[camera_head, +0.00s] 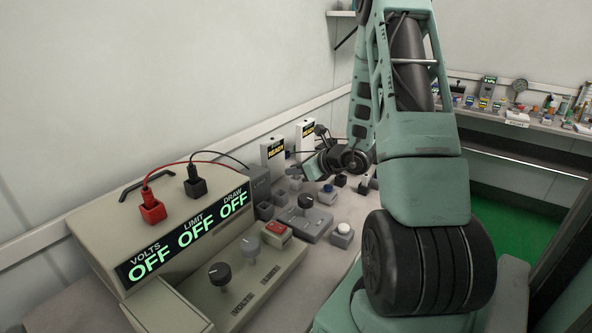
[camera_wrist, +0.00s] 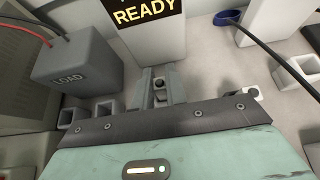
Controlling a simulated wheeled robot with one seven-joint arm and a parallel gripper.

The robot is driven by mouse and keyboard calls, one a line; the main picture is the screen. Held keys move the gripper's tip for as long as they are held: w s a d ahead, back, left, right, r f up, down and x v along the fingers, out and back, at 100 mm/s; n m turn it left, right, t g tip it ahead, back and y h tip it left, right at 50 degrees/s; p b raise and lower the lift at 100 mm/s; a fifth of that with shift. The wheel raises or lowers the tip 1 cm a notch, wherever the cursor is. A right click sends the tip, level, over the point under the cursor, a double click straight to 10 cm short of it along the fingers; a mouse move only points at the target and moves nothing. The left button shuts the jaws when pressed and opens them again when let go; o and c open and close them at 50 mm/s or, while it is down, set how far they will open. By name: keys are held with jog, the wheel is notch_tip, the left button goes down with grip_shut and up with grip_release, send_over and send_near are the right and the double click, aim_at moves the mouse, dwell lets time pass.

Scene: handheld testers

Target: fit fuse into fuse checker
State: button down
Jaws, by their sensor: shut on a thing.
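A white upright tester with a dark READY display (camera_wrist: 147,14) stands just ahead of my gripper in the wrist view. Two such white testers show in the head view, a left one (camera_head: 272,152) and a right one (camera_head: 305,136); I cannot tell which is the fuse checker. My gripper (camera_wrist: 161,92) is shut on a small grey piece with a dark round spot (camera_wrist: 159,83), likely the fuse, held in front of the READY tester. A gap to the tester seems to remain. In the head view my arm partly hides the gripper, and the fuse is too small to make out.
A grey LOAD block (camera_wrist: 75,62) stands left of the gripper. Small open grey holders (camera_wrist: 105,107) stand nearby, and another (camera_wrist: 296,74) lies to the right. A large power supply (camera_head: 150,240) reading OFF fills the left bench. A dark cable (camera_wrist: 275,50) crosses on the right.

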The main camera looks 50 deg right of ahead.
jog(key=c, duration=1.4)
grip_release()
jog(key=shift+c, duration=0.2)
jog(key=shift+s+r+p, duration=0.15)
jog(key=shift+r+p, duration=0.1)
jog(key=shift+p, duration=0.1)
jog(key=v, duration=1.1)
jog(key=shift+s+d+p, duration=0.1)
jog(key=shift+p, duration=0.2)
jog(key=shift+s+r, duration=0.1)
jog(key=shift+s, duration=0.1)
